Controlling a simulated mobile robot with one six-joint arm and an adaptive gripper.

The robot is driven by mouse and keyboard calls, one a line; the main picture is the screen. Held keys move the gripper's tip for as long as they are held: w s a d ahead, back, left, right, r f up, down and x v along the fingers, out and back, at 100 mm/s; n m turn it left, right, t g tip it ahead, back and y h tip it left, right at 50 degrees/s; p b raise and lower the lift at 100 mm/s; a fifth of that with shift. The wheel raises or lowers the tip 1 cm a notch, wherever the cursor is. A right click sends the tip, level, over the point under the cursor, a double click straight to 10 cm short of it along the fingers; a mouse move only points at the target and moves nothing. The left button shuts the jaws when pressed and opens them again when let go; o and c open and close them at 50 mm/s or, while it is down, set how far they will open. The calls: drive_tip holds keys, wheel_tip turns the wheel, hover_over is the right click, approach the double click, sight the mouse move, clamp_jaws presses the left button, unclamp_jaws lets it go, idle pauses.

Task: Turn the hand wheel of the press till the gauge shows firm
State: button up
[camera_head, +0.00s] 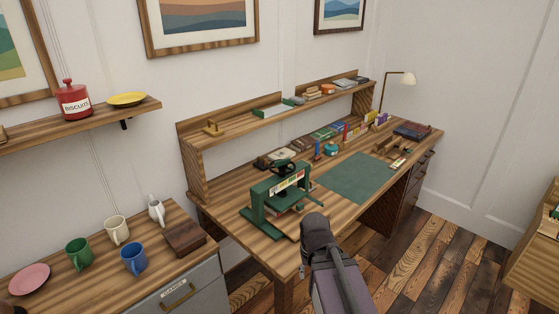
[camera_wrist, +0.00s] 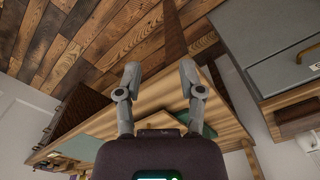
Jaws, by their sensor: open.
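The green press (camera_head: 262,222) stands on the wooden desk, left of a green mat. Its dark hand wheel (camera_head: 283,168) sits on top. A pale strip with coloured marks (camera_head: 291,181), which may be the gauge, runs along its crossbar; its reading is too small to tell. My gripper's two fingers are spread apart and empty in the wrist view (camera_wrist: 160,78), near the desk's edge. In the head view my arm is in front of the press, to its lower right, apart from the wheel; the fingers cannot be made out there.
The green mat (camera_head: 358,178) lies on the desk. Books and small items line the desk's back, under a raised shelf (camera_head: 240,126). A lamp (camera_head: 405,80) stands at the far end. Mugs, a jug and a wooden box (camera_head: 185,238) stand on the left cabinet.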

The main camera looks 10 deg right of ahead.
drive_tip(key=shift+a, duration=0.3)
wheel_tip(320, 180, up, 25)
drive_tip(key=n+p, duration=2.2)
drive_tip(key=p, duration=0.3)
hover_over(282, 161)
drive_tip(key=shift+w+d, duration=0.1)
drive_tip(key=shift+w, duration=0.2)
drive_tip(key=shift+f, duration=0.2)
wheel_tip(282, 161, down, 14)
drive_tip(key=b, duration=1.3)
drive_tip(key=shift+r+b, duration=0.25)
drive_tip(key=shift+b, duration=0.15)
